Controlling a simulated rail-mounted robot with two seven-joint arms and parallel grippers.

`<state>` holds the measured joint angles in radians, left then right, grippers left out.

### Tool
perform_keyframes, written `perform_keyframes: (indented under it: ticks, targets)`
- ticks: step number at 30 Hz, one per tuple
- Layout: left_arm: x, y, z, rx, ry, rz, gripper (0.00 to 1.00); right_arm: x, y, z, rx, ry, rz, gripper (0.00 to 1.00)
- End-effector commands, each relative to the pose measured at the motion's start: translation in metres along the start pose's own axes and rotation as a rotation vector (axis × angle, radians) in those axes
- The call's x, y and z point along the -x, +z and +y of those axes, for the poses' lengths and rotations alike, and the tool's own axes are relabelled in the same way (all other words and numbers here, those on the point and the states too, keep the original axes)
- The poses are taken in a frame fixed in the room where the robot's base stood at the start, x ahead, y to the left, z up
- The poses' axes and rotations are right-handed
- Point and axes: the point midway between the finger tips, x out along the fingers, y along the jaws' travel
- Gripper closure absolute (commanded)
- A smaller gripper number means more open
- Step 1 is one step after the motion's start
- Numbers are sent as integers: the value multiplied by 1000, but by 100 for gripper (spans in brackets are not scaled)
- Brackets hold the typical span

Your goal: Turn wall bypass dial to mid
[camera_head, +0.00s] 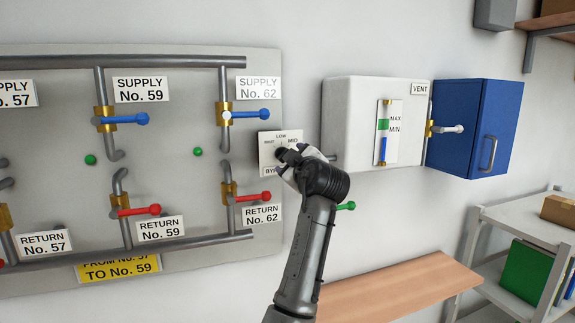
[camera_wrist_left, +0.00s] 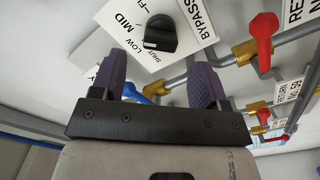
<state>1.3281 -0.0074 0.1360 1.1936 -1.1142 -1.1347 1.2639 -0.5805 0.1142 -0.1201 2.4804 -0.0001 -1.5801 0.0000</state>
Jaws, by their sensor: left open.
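The bypass dial plate (camera_head: 268,140) is a white square on the wall, partly hidden behind my left gripper (camera_head: 290,162) in the head view. The left wrist view shows its black knob (camera_wrist_left: 160,34) on the plate, with SHUT, LOW and MID lettering and part of a further label. A pale mark on the knob lies on its side towards SHUT and LOW; I cannot tell exactly which it points at. My left gripper (camera_wrist_left: 159,65) is open, its two purple fingers apart. The knob shows beyond the gap between them, apparently not gripped. My right gripper is out of view.
Supply and return valves with blue (camera_head: 246,114) and red (camera_head: 252,198) levers stand left of the dial. A white tank (camera_head: 350,120) and blue cabinet (camera_head: 480,125) hang to the right. A wooden bench (camera_head: 400,288) and shelf rack (camera_head: 520,225) are below.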

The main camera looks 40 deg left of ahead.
Motion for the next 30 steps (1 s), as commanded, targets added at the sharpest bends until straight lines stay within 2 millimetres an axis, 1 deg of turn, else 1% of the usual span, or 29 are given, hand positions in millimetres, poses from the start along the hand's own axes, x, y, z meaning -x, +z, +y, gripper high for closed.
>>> perform_keyframes:
  ticks: [1, 6, 12, 19, 30]
  targets:
    - [12, 4, -3, 3, 3, -1, 32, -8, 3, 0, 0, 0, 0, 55]
    - [43, 3, -2, 3, 1, -1, 32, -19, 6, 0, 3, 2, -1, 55]
    - [70, 2, -1, 1, 1, 0, 32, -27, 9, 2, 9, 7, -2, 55]
    - [84, 0, -1, 1, 0, 0, 32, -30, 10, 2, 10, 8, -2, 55]
    - [86, 0, 0, 0, -1, 0, 32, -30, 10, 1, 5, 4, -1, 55]
